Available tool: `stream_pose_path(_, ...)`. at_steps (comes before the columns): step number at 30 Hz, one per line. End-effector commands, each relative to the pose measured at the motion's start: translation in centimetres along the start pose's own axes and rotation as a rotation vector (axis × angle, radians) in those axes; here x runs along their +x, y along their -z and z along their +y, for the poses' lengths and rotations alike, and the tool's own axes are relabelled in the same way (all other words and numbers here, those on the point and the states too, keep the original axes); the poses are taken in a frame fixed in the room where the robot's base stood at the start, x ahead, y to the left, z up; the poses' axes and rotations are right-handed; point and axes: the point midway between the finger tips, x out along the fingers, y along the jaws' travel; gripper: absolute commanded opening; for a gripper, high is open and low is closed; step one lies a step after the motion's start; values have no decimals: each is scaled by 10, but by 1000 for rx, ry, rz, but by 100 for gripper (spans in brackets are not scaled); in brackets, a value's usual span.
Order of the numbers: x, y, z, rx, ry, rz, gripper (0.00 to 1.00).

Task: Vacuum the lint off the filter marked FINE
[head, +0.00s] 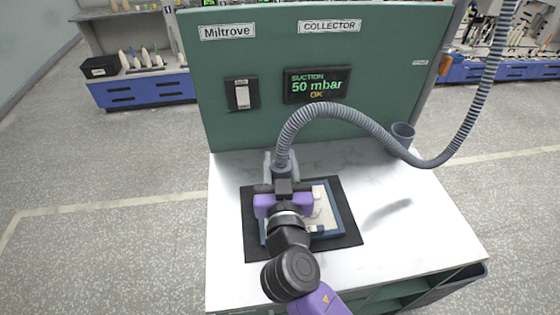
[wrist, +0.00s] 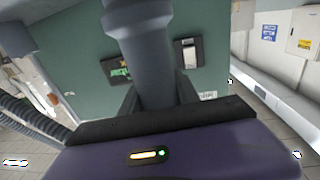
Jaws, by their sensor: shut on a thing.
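My gripper (head: 281,168) is shut on the grey vacuum hose's end (head: 283,172) and holds it over the left part of a filter. In the wrist view the fingers (wrist: 158,92) stand on either side of the grey hose end (wrist: 145,60). The filter has a blue frame (head: 338,205) and a pale surface, with a whitish patch on its right part. It lies on a black mat (head: 345,236). My gripper and wrist hide much of its left side. No FINE mark is readable. I cannot tell whether the nozzle touches the filter.
The ribbed hose (head: 375,132) arches right and rises out of view. A grey cup-like holder (head: 403,131) stands at the back right. The green panel (head: 275,62) carries a switch (head: 242,94) and a display (head: 317,85) reading suction 50 mbar OK. The white table's right side is clear.

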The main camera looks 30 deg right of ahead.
Motion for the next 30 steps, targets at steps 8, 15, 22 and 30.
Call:
stream_pose_path(8, 0, 0, 0, 0, 0, 1, 0)
stream_pose_path(15, 0, 0, 2, 0, -1, 1, 0)
stream_pose_path(22, -1, 0, 15, 1, -1, 0, 0)
stream_pose_path(30, -1, 0, 32, 0, -1, 0, 0)
